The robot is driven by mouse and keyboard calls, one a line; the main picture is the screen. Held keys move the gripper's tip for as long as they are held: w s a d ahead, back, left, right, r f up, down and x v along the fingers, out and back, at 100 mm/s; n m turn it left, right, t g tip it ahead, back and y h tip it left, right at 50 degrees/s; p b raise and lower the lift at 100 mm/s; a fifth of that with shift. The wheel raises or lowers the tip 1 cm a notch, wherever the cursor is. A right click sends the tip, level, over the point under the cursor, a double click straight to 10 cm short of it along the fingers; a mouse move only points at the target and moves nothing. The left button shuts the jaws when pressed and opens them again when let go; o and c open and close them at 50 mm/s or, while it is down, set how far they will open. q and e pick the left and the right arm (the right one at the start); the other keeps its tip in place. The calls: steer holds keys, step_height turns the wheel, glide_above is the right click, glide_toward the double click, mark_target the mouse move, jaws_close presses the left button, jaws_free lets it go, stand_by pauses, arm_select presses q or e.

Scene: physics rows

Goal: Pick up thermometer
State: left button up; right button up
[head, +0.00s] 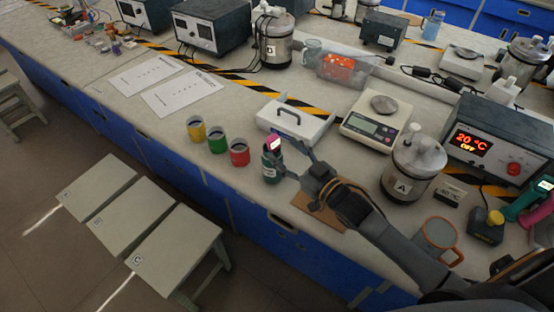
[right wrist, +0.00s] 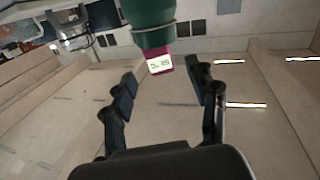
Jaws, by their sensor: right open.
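A thermometer (head: 273,144) with a magenta body and a small pale display stands with its lower part hidden inside a dark green bottle-like holder (head: 271,168) near the bench's front edge. In the right wrist view the thermometer (right wrist: 158,61) juts from the green holder (right wrist: 152,22), and its display faces the camera. My right gripper (head: 287,160) is open and empty, just right of the thermometer in the head view. In the right wrist view its fingertips (right wrist: 162,75) lie on either side of the thermometer, apart from it. My left gripper is not in view.
Red (head: 239,153), green (head: 217,140) and yellow (head: 196,129) cups stand left of the holder. A white box with a handle (head: 295,124) is close behind. A scale (head: 376,122), a metal vessel marked A (head: 412,168) and a grey mug (head: 437,236) stand to the right.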

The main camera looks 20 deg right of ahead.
mark_target(276, 143)
steer(key=p+x, duration=0.1)
steer(key=x, duration=0.4)
steer(key=shift+f, duration=0.15)
jaws_close()
